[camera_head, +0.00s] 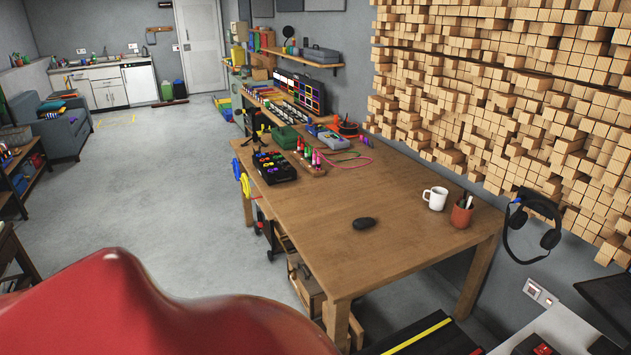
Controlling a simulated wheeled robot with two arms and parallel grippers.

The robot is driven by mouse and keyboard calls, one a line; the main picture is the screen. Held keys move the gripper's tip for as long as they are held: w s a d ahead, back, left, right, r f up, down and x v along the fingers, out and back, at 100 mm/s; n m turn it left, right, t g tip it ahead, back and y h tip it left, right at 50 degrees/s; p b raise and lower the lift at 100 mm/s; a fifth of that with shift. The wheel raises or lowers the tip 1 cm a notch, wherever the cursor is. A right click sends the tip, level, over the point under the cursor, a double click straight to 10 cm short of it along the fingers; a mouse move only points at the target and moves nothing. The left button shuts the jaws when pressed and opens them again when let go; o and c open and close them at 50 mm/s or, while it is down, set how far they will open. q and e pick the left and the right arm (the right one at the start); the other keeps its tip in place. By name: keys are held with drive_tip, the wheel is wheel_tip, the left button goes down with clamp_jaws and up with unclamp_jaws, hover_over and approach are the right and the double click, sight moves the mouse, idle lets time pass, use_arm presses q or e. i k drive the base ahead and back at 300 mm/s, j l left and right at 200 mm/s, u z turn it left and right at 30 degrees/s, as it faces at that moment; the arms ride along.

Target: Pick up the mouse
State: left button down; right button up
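A small dark mouse (364,223) lies on the wooden table (335,265), near its front left part. The tabletop around it is bare. Neither of my grippers shows in this view, so I cannot see where they are relative to the mouse.
A white mug (435,198) and a brown pen cup (461,213) stand right of the mouse. Several tools and boxes crowd the table's far end, including a black tray (272,168). Headphones (532,228) hang by the wooden wall blocks. A large glossy red surface (150,315) fills the lower left.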

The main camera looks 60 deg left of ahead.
sight(361, 223)
drive_tip(key=u, duration=1.7)
drive_tip(key=z, duration=0.3)
drive_tip(key=i+j+z, duration=0.25)
drive_tip(key=z, duration=0.2)
drive_tip(key=i+j+z, duration=0.15)
drive_tip(key=j+z, duration=0.3)
drive_tip(key=i+j+z, duration=0.15)
drive_tip(key=j, duration=0.55)
drive_tip(key=i+j+z, duration=0.15)
drive_tip(key=j, duration=0.5)
drive_tip(key=i+j+z, duration=0.15)
drive_tip(key=j, duration=0.6)
drive_tip(key=i+j+z, duration=0.15)
drive_tip(key=j, duration=0.55)
drive_tip(key=k, duration=0.05)
